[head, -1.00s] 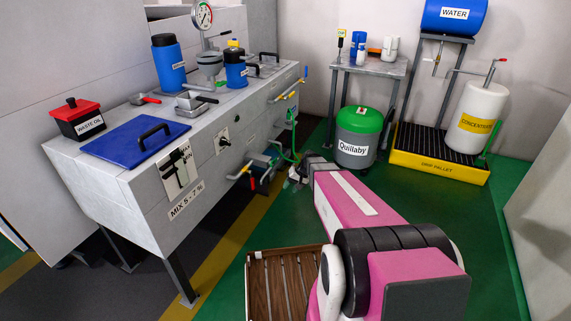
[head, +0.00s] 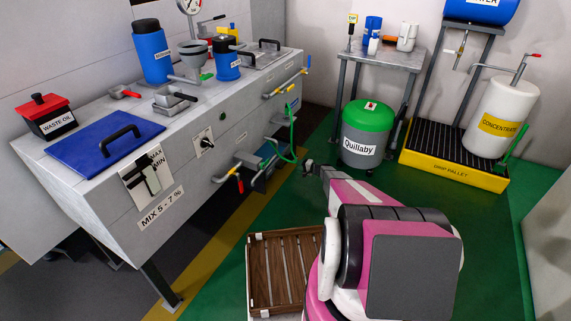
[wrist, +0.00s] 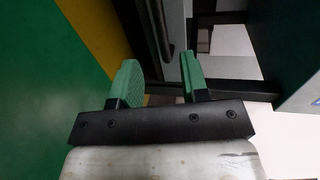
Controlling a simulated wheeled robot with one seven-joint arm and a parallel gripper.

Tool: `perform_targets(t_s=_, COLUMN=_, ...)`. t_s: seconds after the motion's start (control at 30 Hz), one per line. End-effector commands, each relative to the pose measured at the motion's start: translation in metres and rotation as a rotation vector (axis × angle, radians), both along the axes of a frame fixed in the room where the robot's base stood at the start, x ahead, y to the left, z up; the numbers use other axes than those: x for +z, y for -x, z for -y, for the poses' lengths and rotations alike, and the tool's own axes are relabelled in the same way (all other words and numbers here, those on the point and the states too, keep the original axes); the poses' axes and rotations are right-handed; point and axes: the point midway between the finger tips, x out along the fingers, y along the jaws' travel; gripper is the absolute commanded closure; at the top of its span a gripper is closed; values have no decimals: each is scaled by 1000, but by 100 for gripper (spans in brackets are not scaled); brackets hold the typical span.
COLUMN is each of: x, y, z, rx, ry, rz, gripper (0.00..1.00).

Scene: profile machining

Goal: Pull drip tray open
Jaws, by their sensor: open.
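What looks like the drip tray is a small dark tray (head: 262,179) low on the front of the grey machine, below the green hose; its handle is too small to make out. My gripper (head: 307,166) is to the right of it in the head view, apart from it over the green floor. In the wrist view my gripper (wrist: 160,84) is open, with two green fingers and nothing between them. A dark grey bar (wrist: 164,35) lies beyond the fingertips, at the machine's side; I cannot tell whether it is the tray's handle.
The grey machine (head: 223,148) stands left, with red- and yellow-handled valves. A Quillaby drum (head: 364,140) stands behind my gripper. A yellow drip pallet (head: 453,172) with a concentrate drum (head: 500,118) is at right. A brown slatted platform (head: 262,275) lies on the floor; green floor is clear between.

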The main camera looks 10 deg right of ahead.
Motion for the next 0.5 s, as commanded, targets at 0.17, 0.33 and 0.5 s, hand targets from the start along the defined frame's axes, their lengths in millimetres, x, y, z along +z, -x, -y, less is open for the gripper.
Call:
perform_targets(t_s=0.17, x=-4, y=-12, z=-16, rx=3, ry=0, rz=0, gripper=59)
perform_targets(t_s=0.33, x=-10, y=-28, z=-38, rx=3, ry=2, rz=-1, gripper=59)
perform_targets(t_s=0.5, x=-16, y=-46, z=-62, rx=3, ry=0, rz=-1, gripper=59)
